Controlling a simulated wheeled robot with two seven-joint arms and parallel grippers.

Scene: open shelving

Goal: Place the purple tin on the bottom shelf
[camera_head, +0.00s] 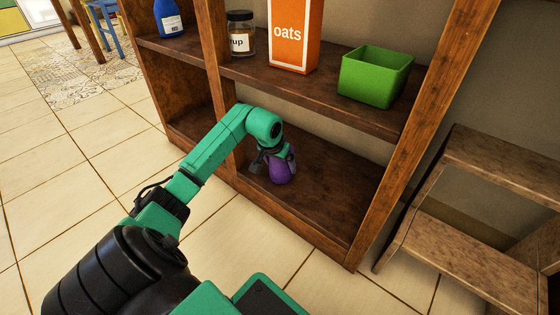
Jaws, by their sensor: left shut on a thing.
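The purple tin (281,172) is at the bottom shelf (318,199) of the wooden shelving, toward its left side. My left gripper (275,158) is shut on the tin from above, and its fingers and wrist hide the tin's upper part. The tin looks roughly upright. It is very low over the shelf board or touching it; I cannot tell which. My right gripper is not in view.
The shelf above holds a jar (241,33), an orange oats box (294,35) and a green bin (375,76). A blue bottle (168,17) stands in the left bay. An upright post (222,90) is beside my arm. The bottom shelf's right part is clear. A low wooden stand (462,258) is at right.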

